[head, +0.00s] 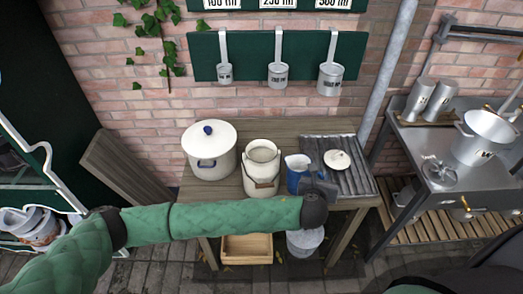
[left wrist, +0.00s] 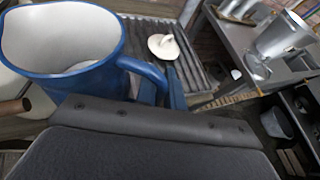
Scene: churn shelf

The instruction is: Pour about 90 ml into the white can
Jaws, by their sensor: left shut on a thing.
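The white can (head: 262,165) stands open on the wooden table, with a wire bail and wooden grip on its front. A blue jug (head: 297,174) with a white inside is just to its right. In the left wrist view the blue jug (left wrist: 75,45) fills the upper left, looking roughly upright; its liquid level is hard to tell. My left gripper (head: 318,186) is shut on the jug's handle, which shows in the left wrist view (left wrist: 150,75). My right gripper is not in view.
A white lid (head: 338,160) lies on the ribbed drainboard (head: 358,178) at right. A large lidded white pot (head: 209,155) stands left of the can. Measuring dippers (head: 277,75) hang above. A grey bucket (head: 303,242) and wooden crate (head: 246,248) are below. A metal side table (head: 455,172) stands right.

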